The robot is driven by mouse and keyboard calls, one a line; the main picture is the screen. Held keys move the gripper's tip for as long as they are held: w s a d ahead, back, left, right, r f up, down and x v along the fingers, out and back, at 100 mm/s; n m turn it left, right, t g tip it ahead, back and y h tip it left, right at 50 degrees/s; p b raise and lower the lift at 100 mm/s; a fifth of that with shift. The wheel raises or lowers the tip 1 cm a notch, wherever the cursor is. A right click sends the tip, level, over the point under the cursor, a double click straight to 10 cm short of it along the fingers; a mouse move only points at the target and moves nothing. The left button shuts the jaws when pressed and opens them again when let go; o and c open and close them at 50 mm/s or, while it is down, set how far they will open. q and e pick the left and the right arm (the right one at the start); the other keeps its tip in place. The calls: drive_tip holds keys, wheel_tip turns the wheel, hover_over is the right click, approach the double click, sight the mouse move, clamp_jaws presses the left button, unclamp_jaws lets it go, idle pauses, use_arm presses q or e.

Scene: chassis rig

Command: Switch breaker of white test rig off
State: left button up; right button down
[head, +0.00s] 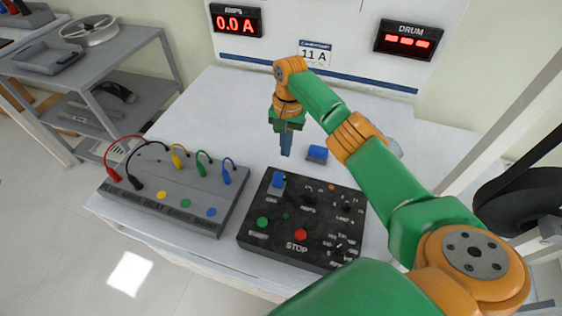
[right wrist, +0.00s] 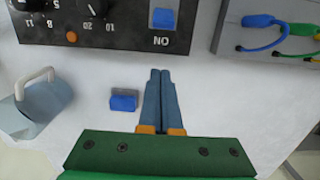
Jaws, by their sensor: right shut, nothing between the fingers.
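The black control panel (head: 330,261) lies on the white table (head: 215,97). A blue switch (head: 277,180) sits at its far left corner. In the right wrist view the blue switch (right wrist: 162,18) has the word ON beside it, on the edge side nearest my gripper. Its exact tilt is hard to tell. My right gripper (head: 286,153) is shut and empty, pointing down behind the panel's far edge, apart from the switch. In the right wrist view its fingertips (right wrist: 160,70) lie together just short of the ON label. My left gripper is not in view.
A small blue-and-grey block (head: 317,154) lies behind the panel. A grey box (head: 160,205) with coloured cables stands left of it. The back board has an AMPS display (head: 236,21) reading 0.0 A and a DRUM display (head: 408,40) showing dashes. A grey cart (head: 125,50) stands left.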

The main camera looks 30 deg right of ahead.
sight(278, 180)
drive_tip(key=s+a+f+p, duration=0.1)
drive_tip(key=a+f+p, duration=0.1)
drive_tip(key=p, duration=0.1)
drive_tip(key=shift+s+p, duration=0.3)
drive_tip(key=shift+s, duration=0.1)
drive_tip(key=shift+s+a+p, duration=0.25)
drive_tip(key=shift+p, duration=0.05)
drive_tip(key=shift+s+a, duration=0.3)
drive_tip(key=shift+s, duration=0.05)
drive_tip(key=shift+f, duration=0.1)
drive_tip(key=shift+w, duration=0.15)
